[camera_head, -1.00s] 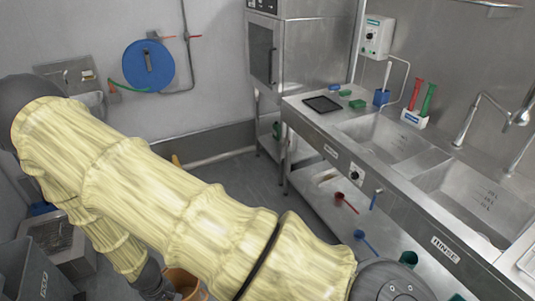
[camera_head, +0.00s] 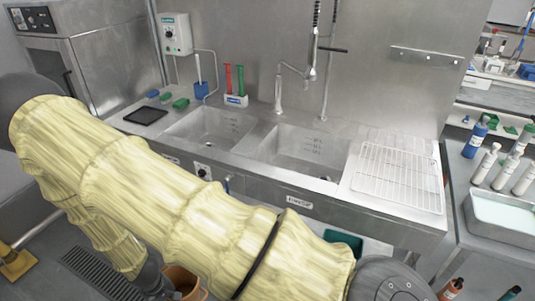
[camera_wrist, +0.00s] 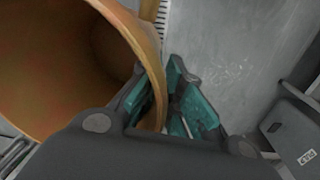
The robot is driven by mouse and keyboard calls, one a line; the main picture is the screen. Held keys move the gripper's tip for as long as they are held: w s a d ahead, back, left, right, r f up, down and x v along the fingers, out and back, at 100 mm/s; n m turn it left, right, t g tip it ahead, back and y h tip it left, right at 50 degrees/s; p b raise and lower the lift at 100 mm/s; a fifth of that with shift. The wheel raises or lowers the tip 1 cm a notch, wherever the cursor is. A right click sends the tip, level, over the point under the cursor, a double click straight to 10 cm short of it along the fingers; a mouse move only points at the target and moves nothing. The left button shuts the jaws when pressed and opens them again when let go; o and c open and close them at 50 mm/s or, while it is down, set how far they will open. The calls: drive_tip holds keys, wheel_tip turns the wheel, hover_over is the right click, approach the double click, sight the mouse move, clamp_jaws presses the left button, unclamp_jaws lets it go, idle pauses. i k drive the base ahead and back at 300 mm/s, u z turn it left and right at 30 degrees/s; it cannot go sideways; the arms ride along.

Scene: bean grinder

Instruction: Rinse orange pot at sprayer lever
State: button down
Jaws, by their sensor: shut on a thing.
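The orange pot (camera_wrist: 60,60) fills the left of the wrist view, its mouth facing the camera. My gripper (camera_wrist: 172,95), with teal finger pads, is shut on the pot's rim.
The left basin (camera_head: 210,126) is beside it. A wire rack (camera_head: 398,178) lies on the drainboard at right. Bottles (camera_head: 485,162) and a steel tray (camera_head: 503,215) stand on the right counter. A black tray (camera_head: 146,115) and green and blue items lie at the left end.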

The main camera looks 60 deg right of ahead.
sight(323, 48)
drive_tip(key=z, duration=1.5)
